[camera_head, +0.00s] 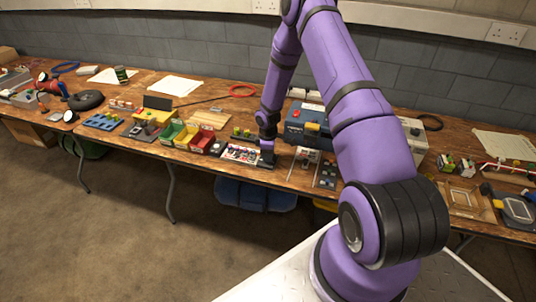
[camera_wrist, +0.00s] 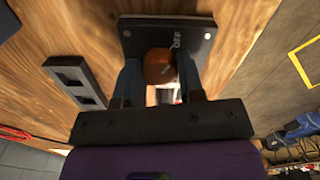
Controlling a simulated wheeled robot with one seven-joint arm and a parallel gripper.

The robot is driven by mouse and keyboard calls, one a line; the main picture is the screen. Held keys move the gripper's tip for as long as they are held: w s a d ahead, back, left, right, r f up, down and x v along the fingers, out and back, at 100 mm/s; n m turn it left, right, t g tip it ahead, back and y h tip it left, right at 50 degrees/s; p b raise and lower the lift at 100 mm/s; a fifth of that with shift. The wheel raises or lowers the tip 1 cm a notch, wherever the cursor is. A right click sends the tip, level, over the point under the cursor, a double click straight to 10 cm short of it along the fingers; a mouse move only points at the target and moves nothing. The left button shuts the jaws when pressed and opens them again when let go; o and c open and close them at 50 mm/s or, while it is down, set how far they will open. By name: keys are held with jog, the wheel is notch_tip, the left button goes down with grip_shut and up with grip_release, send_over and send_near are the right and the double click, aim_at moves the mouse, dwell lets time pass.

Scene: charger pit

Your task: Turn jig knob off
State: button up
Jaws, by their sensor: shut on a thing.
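The jig is a dark plate (camera_wrist: 140,30) with light screws at its corners and "OFF" lettering, seen at the top of the wrist view. Its orange-brown round knob (camera_wrist: 158,66) sits between my two dark fingers. My gripper (camera_wrist: 160,76) is shut on the knob, one finger at each side. A pale mark shows near the knob's edge by the lettering; the rest of its face is partly hidden. In the head view my gripper (camera_head: 266,160) is low at the table's front edge, and the knob is hidden there.
A dark grey block (camera_wrist: 76,80) with square openings lies left of the jig in the wrist view. On the wooden table (camera_head: 140,88), coloured bins (camera_head: 202,140) stand left of my gripper and a blue toolbox (camera_head: 306,127) stands to its right. Open floor lies in front.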

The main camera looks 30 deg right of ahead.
jog(key=o, duration=0.9)
notch_tip(320, 180, up, 11)
jog(key=shift+f, duration=0.1)
dwell(0.5)
